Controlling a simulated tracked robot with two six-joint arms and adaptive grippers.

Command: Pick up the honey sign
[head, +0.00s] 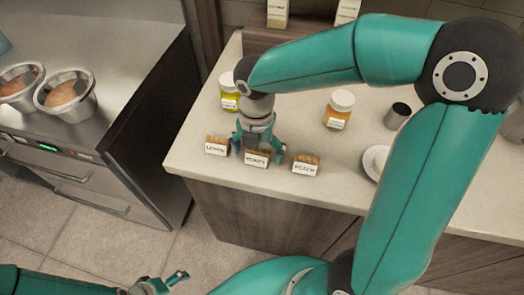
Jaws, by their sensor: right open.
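The honey sign (257,161), a small wooden block with a white lettered front, stands near the counter's front edge, between the lemon sign (216,148) and the peach sign (306,167). My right gripper (258,151) points down right over and behind the honey sign. Its fingers are spread, one on each side of the sign. I cannot tell whether they touch it. The top of the sign is partly hidden by the gripper. My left gripper (166,283) is low at the bottom edge, far from the signs; its jaw opening is unclear.
A yellow jar (229,101) and an orange jar (339,111) with white lids stand behind the signs. A dark metal cup (397,116) and a white plate (374,160) are to the right, partly near my arm. Metal containers (67,95) stand on the left steel unit.

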